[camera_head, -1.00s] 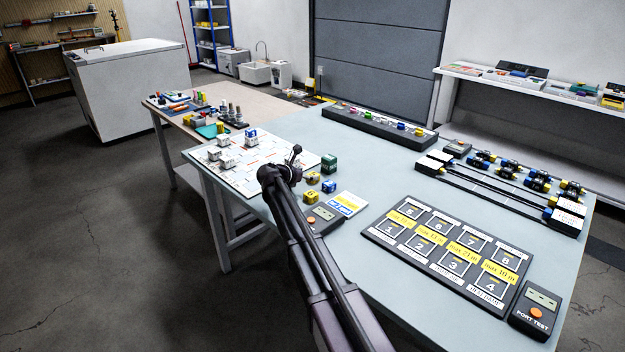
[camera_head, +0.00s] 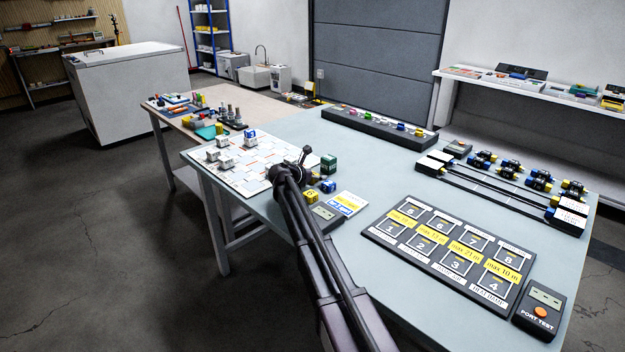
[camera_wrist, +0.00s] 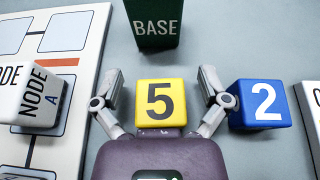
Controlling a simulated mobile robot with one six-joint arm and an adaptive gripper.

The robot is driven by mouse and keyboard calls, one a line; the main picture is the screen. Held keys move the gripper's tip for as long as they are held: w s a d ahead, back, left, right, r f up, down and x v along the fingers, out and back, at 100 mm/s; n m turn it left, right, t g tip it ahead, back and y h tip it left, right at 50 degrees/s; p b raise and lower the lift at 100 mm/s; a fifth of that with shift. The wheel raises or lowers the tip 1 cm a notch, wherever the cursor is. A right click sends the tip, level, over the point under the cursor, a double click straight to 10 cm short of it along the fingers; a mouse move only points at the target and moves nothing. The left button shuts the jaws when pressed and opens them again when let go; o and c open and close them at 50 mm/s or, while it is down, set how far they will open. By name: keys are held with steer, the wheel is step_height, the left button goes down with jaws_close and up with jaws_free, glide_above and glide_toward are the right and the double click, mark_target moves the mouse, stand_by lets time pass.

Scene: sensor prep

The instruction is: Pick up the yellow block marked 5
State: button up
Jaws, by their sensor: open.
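The yellow block marked 5 (camera_wrist: 160,101) sits on the table, its number facing up in the wrist view. My gripper (camera_wrist: 161,90) is open, with one finger to the left of the block and one to the right. Small gaps show between the fingers and its sides. In the head view my arm reaches over the table and partly hides the small blocks there. A blue block marked 2 (camera_wrist: 261,103) sits close beside the right finger; it also shows in the head view (camera_head: 328,187).
A dark green BASE block (camera_wrist: 153,22) stands just beyond the yellow block. A white NODE A block (camera_wrist: 38,97) is on the white board (camera_wrist: 85,60) to the left.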

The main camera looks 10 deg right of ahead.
steer(key=c, duration=1.1)
steer(key=shift+r, duration=0.15)
step_height(320, 180, up, 3)
steer(key=p, duration=0.3)
steer(key=s+a, duration=0.2)
steer(key=s, duration=0.2)
steer(key=s+a+r+p, duration=0.1)
steer(key=s+a, duration=0.1)
steer(key=s, duration=0.3)
steer(key=s+a+p, duration=0.1)
steer(key=s+a, duration=0.2)
steer(key=s, duration=0.2)
steer(key=shift+s+r, duration=0.25)
steer(key=shift+r, duration=0.1)
